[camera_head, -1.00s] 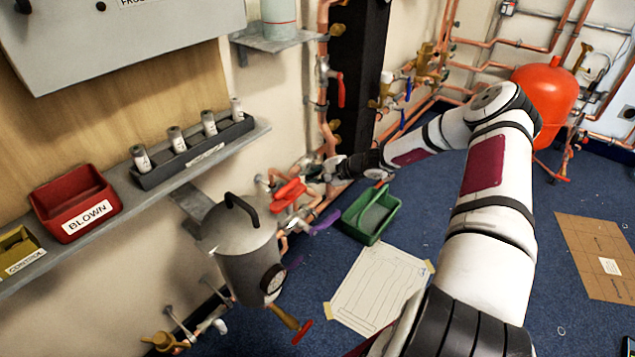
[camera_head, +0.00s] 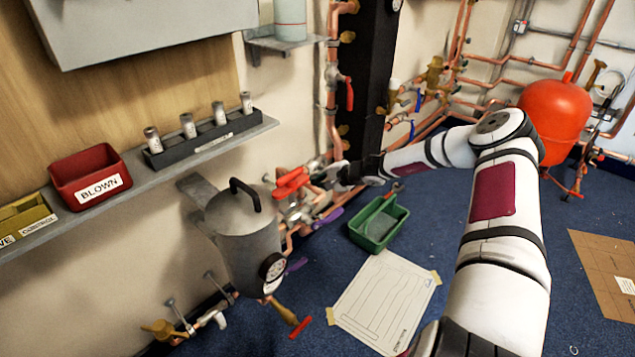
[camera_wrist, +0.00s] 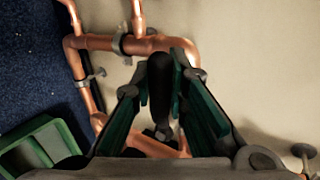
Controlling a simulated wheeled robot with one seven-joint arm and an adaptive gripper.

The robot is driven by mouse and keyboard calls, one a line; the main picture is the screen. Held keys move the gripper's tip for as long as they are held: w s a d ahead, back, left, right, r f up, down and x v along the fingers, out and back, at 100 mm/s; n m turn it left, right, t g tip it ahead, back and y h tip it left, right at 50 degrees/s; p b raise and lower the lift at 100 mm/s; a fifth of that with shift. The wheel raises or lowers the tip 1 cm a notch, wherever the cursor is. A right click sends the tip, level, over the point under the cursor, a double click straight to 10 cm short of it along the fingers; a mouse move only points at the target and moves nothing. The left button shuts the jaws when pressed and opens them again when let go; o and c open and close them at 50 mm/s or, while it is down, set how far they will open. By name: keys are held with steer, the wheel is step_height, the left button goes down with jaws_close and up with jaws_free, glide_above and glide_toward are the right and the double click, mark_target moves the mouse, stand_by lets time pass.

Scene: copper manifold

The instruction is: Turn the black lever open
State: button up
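The black lever (camera_wrist: 160,88) shows in the wrist view, standing between the two green-padded fingers of my gripper (camera_wrist: 160,92). The fingers are apart, one on each side of the lever. The lever's upper end is close to the right finger; I cannot tell whether they touch. Its lower end meets a metal fitting among copper pipes. In the head view my gripper (camera_head: 328,176) is small, at the pipework by the wall beside red handles, and the black lever cannot be made out there.
A copper pipe (camera_wrist: 145,44) runs just beyond the fingertips. Red handles (camera_head: 291,184) and a grey lidded pot (camera_head: 245,235) are left of my gripper.

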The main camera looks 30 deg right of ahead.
steer(key=o, duration=0.5)
steer(key=shift+c, duration=0.2)
steer(key=v, duration=1.2)
